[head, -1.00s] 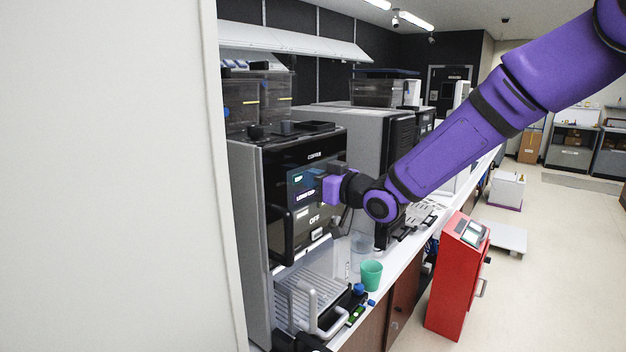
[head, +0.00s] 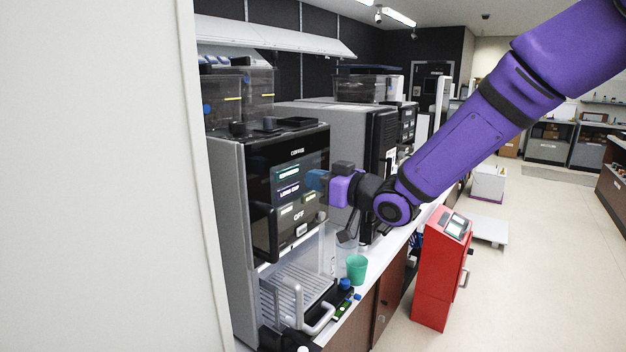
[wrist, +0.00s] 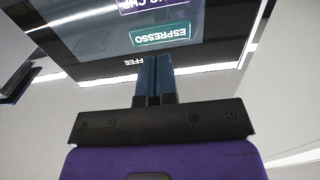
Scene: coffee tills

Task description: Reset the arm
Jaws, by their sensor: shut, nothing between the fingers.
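My gripper (head: 314,181) is at the end of the purple arm, in front of the button panel of the coffee machine (head: 222,190). In the wrist view my gripper's blue fingers (wrist: 154,72) are together and empty, below the green ESPRESSO button (wrist: 160,35) and the purple button (wrist: 150,5), which appear upside down. In the head view the buttons and an OFF label show on the dark front. I cannot tell whether the fingertips touch the panel.
A green cup (head: 357,268) stands on the white counter by the machine's drip tray (head: 290,292). A red cabinet (head: 440,275) stands on the floor at the right. A pale wall (head: 95,180) fills the left.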

